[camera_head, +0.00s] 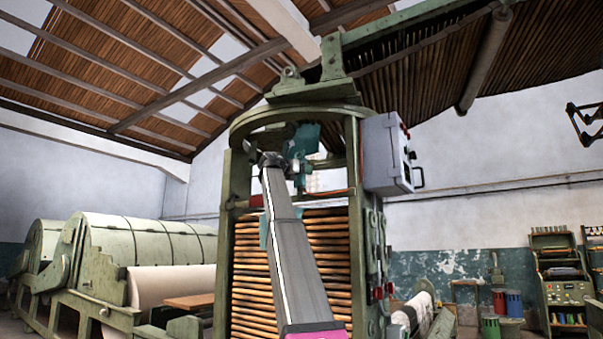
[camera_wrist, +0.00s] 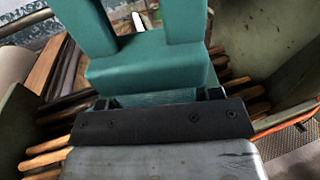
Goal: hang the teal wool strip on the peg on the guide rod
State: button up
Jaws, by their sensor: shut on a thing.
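The teal wool strip (camera_head: 305,137) shows at the end of my raised arm, inside the green machine frame. In the wrist view the strip (camera_wrist: 150,70) fills the space just past my gripper (camera_wrist: 155,98), as a thick teal block with two teal lengths rising from it. My gripper is shut on it. In the head view my gripper (camera_head: 297,168) is small and partly hidden by my wrist. A teal patch also shows left of my forearm; I cannot tell whether it is the same strip. I cannot make out the peg or the guide rod in either view.
The green machine frame (camera_head: 361,220) stands around my arm, with stacked wooden rods (camera_head: 325,255) behind it. A grey control box (camera_head: 385,152) is fixed at its right. In the wrist view green walls (camera_wrist: 275,50) stand close at the right, with wooden rods on both sides.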

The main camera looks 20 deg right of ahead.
jog(key=shift+w+d, duration=0.8)
jog(key=shift+d, duration=0.25)
jog(key=shift+w+d, duration=0.8)
jog(key=shift+d, duration=0.2)
jog(key=shift+w+x, duration=0.2)
jog(key=shift+x, duration=0.65)
jog(key=shift+w+x, duration=0.2)
jog(key=shift+x, duration=0.65)
jog(key=shift+w+f, duration=0.15)
jog(key=shift+f, duration=0.45)
dwell(0.6)
dwell(0.5)
jog(key=o, duration=1)
jog(key=shift+a, duration=0.1)
jog(key=v, duration=1)
jog(key=shift+s+a, duration=0.2)
jog(key=shift+a, duration=0.1)
